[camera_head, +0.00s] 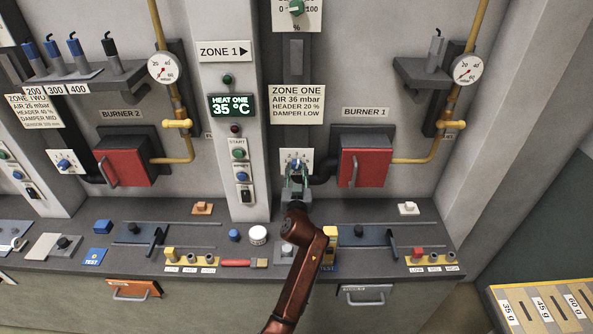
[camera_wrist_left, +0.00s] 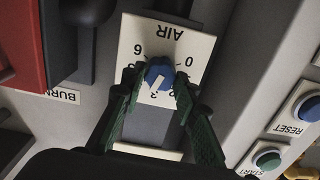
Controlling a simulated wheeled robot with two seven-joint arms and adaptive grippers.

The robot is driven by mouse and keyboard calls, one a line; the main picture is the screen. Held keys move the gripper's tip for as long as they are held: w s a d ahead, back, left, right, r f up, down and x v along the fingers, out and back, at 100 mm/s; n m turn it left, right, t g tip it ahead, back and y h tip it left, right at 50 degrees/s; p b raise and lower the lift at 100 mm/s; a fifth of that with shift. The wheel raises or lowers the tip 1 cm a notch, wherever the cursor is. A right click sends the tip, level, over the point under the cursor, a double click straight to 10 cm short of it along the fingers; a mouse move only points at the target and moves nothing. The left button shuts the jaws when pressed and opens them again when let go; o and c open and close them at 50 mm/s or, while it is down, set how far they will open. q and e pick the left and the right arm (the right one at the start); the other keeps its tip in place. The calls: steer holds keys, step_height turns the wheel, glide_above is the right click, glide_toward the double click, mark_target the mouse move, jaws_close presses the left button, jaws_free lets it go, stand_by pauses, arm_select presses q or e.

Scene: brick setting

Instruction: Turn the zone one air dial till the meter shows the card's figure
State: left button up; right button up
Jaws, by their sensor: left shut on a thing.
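The zone one air dial is a blue knob with a white pointer (camera_wrist_left: 160,74) on a white plate marked AIR, upside down in the left wrist view. My left gripper (camera_wrist_left: 158,85) is shut on the knob, one green finger on each side. The pointer aims at the lower scale, apparently near the 3. In the head view my left gripper (camera_head: 295,178) covers most of the dial plate (camera_head: 296,155). The card (camera_head: 297,104) reads AIR 36 mbar. The round meter (camera_head: 468,69) on the right yellow pipe has a red needle; its exact reading is too small to tell.
Red burner 1 box (camera_head: 365,167) stands right of the dial. The button column (camera_head: 239,155) with a 35 °C display is on the left. The console below carries levers, small blocks and a white round pot (camera_head: 258,235). A second meter (camera_head: 164,67) is at left.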

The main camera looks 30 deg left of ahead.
arm_select(q)
steer(key=shift+m, duration=0.4)
steer(key=o, duration=1.1)
steer(key=shift+s+d, duration=0.15)
steer(key=v, duration=0.7)
steer(key=shift+s, duration=0.15)
